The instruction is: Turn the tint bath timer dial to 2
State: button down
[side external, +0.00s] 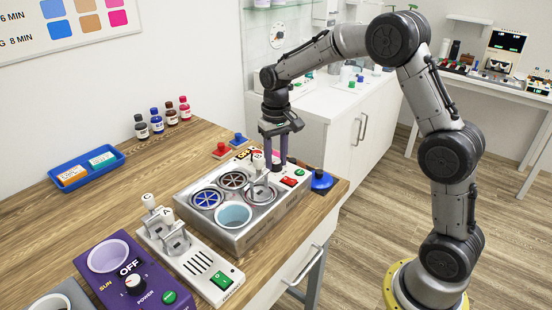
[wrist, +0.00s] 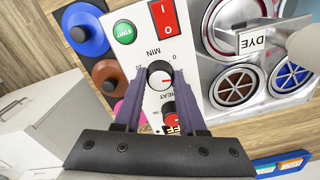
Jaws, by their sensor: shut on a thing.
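The tint bath is a silver box (side external: 240,240) with round wells on the wooden counter; its white control panel (wrist: 150,28) shows in the wrist view. The timer dial (wrist: 159,72) is a black round knob with a red mark pointing to the picture's right. A "MIN" label, a "0" and a "10" show near it; I cannot read a 2. My gripper (wrist: 158,78) has its purple fingers on both sides of the dial, shut on it. In the side view my gripper (side external: 275,157) reaches down to the panel, and its fingers hide the dial.
A purple device (side external: 135,275) and a white lever box (side external: 195,258) stand nearer.

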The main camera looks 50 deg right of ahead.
aim_at(276, 162)
jog(key=shift+r+m, duration=0.1)
jog(key=shift+m, duration=0.5)
jog(key=shift+c, duration=2.4)
grip_release()
notch_tip(276, 162, up, 14)
